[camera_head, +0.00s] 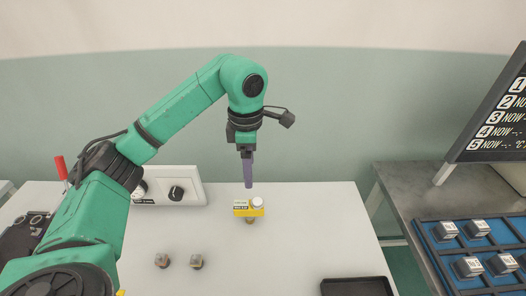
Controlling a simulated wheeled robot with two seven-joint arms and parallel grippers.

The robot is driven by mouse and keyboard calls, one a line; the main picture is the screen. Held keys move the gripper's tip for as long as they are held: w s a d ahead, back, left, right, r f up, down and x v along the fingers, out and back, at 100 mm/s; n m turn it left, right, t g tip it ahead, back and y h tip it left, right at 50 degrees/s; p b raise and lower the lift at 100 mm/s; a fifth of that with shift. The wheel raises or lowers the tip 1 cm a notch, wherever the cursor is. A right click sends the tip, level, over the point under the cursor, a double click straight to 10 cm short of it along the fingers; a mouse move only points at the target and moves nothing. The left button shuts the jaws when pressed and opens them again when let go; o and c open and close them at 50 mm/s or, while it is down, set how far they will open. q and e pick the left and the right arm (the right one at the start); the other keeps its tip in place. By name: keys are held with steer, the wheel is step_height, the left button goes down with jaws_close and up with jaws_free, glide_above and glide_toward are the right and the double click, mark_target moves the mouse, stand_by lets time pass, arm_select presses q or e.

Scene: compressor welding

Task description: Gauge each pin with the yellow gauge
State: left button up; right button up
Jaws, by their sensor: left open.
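The yellow gauge (242,211) is on the white table, with a pale label on its left and a round white top on its right. A small brownish pin (250,221) shows just below the gauge's front edge; I cannot tell whether they touch. Two more small pins (162,260) and (197,261) stand apart near the front of the table. My left gripper (248,186) points straight down just above and behind the gauge, apart from it in the picture. Its purple fingers overlap in this view and hold nothing visible. My right gripper is out of view.
A white box with black knobs (190,196) stands at the back left. A black tray (357,287) lies at the front right. A metal bench (400,182) to the right bears a blue rack (432,232) of labelled blocks and a dark display board (495,110). The table's middle right is clear.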

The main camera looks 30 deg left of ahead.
mark_target(249, 204)
arm_select(q)
steer(key=f, duration=0.1)
steer(key=s+f, duration=0.1)
steer(key=f, duration=0.1)
steer(key=shift+s+f+b, duration=0.3)
steer(key=shift+s+f, duration=0.1)
steer(key=f, duration=0.6)
steer(key=f+p, duration=0.1)
steer(key=f, duration=0.2)
steer(key=shift+w+f, duration=0.1)
steer(key=shift+w, duration=0.2)
steer(key=shift+f, duration=0.5)
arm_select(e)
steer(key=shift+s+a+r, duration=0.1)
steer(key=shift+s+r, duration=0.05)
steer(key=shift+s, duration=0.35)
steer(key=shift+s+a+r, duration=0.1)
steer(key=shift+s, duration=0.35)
arm_select(q)
jaws_close()
steer(key=c, duration=0.7)
jaws_free()
jaws_close()
steer(key=shift+r, duration=0.1)
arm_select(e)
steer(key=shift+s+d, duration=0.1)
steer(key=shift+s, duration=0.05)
